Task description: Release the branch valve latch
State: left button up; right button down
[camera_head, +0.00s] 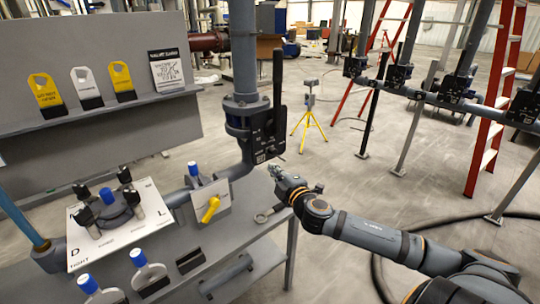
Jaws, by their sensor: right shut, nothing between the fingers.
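A vertical grey pipe carries a dark valve (262,132) with a tall black lever (278,75) standing upright. A smaller valve with a yellow handle (210,209) and a pale plate sits on the pipe to its lower left. No label shows which one is the branch valve, and I cannot make out a latch for certain. My right gripper (275,172) is shut and empty. It appears just below and right of the dark valve's body, apart from the lever; whether it touches the valve body is unclear. My left gripper is not in view.
A white plate (90,250) with black knobs lies on the grey bench at left. Blue-topped tags (148,272) and a ring wrench (266,215) are on the bench. A panel (95,90) holds yellow and white tags. A red ladder (497,100) and open floor are beyond.

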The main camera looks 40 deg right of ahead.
aim_at(272, 150)
jog(key=w, duration=0.3)
jog(key=w+d+p, duration=0.1)
jog(key=w, duration=0.5)
jog(key=shift+w+d+f+p, duration=0.1)
jog(key=shift+w+d+p, duration=0.1)
jog(key=shift+p, duration=0.15)
jog(key=d, duration=0.2)
jog(key=d+f+p, duration=0.1)
jog(key=shift+w+f, duration=0.1)
jog(key=shift+w, duration=0.3)
jog(key=shift+d+f, duration=0.2)
jog(key=shift+d, duration=0.35)
jog(key=shift+a, duration=0.1)
